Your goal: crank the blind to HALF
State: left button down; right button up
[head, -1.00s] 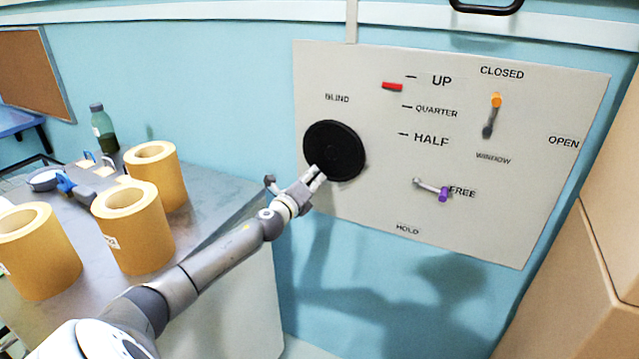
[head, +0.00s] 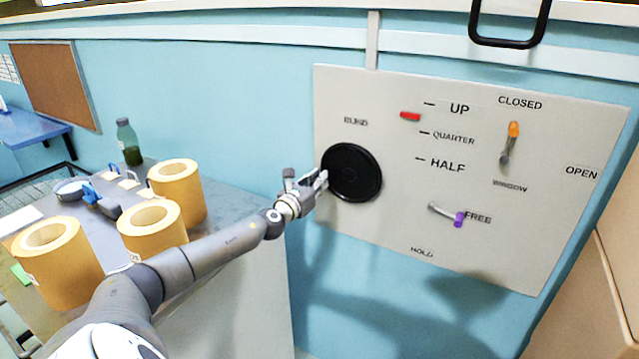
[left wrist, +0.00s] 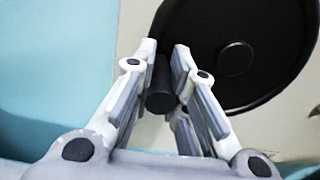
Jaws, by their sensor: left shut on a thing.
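The black round blind crank wheel (head: 351,172) is on the grey wall panel, under the BLIND label. My left gripper (head: 322,181) is at the wheel's left edge. In the left wrist view the gripper (left wrist: 161,75) is shut on the dark crank knob (left wrist: 160,90), which sits between its fingers; the wheel (left wrist: 235,60) is behind to the right. The red blind marker (head: 410,116) sits slightly below the UP mark, above QUARTER and HALF. The purple-tipped lever (head: 459,219) points to FREE. My right gripper is not in view.
The orange-tipped window lever (head: 513,129) points up near CLOSED. A grey table (head: 232,206) at left holds several tan paper rolls (head: 177,193) and a green bottle (head: 129,142). Cardboard-coloured boxes (head: 590,300) stand at the right edge. A black handle (head: 508,42) is above the panel.

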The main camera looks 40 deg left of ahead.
pick_arm(q)
jog(key=shift+a+r+m, duration=0.15)
jog(key=shift+r+m, duration=0.25)
jog(key=c, duration=1.5)
grip_release()
jog(key=shift+o, duration=0.6)
jog(key=shift+s, duration=0.15)
jog(key=shift+s+a+f, duration=0.1)
jog(key=shift+f, duration=0.2)
jog(key=shift+s+f, duration=0.15)
jog(key=shift+s, duration=0.1)
jog(key=v, duration=0.4)
jog(key=shift+s+d+r, duration=0.3)
jog(key=shift+d+r, duration=0.1)
send_near(311, 184)
jog(key=shift+w, duration=0.6)
